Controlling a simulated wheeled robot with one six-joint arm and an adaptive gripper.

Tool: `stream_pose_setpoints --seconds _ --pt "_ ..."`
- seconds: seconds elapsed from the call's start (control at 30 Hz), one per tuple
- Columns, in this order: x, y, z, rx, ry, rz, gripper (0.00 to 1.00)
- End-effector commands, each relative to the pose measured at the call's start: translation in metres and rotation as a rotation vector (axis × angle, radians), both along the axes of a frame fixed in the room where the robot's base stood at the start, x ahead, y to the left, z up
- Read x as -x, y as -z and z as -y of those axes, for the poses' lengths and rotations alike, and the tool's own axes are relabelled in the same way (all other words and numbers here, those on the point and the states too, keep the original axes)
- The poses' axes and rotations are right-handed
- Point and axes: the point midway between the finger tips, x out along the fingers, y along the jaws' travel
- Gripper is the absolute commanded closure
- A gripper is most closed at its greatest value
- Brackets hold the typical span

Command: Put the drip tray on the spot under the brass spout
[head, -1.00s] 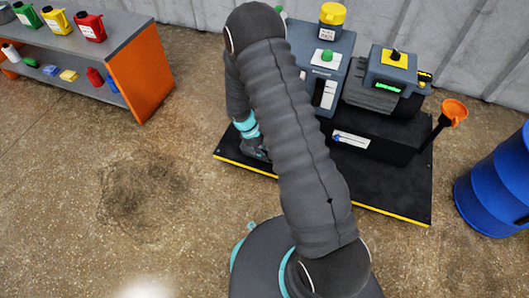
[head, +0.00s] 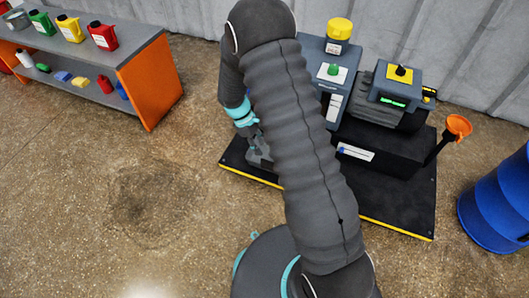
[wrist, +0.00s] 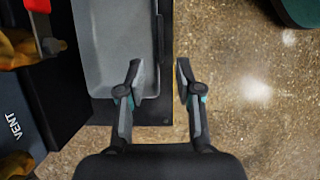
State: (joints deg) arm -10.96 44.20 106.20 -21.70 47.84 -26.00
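A shallow grey tray (wrist: 105,50), taken as the drip tray, lies at the upper left centre of the wrist view, with a dark bar (wrist: 161,45) along its right side. My gripper (wrist: 158,72) is open, one finger over the tray and the other right of its edge. The dark bar lies in line with the gap; I cannot tell the height between. In the head view my gripper (head: 259,152) is by the left front of the black platform, partly behind my arm, and I cannot pick out the tray. Brass-coloured parts (wrist: 17,47) show at the wrist view's left; the spout is unclear.
The black platform (head: 395,207) has a yellow front edge and carries the grey machine (head: 325,75) and a black box. A shelf (head: 150,60) with bottles is left. Floor between is clear.

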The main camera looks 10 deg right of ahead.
Motion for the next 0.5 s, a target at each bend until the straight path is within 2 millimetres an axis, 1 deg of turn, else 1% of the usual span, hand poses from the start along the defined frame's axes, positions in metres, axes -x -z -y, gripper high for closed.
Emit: stream_pose_setpoints --seconds 0.03,0.17,0.27,0.37,0.47,0.5 --pt "-0.002 -0.006 -0.002 -0.001 -0.001 0.003 0.65" --pt "-0.003 -0.015 -0.005 0.000 0.001 0.000 0.65" --pt "-0.004 -0.026 -0.006 -0.004 0.013 0.013 0.65" --pt "-0.003 -0.049 -0.003 -0.014 0.046 0.049 0.65" --pt "0.002 -0.085 0.000 -0.031 0.103 0.104 0.65" --pt "0.005 -0.101 0.002 -0.038 0.128 0.129 0.65"
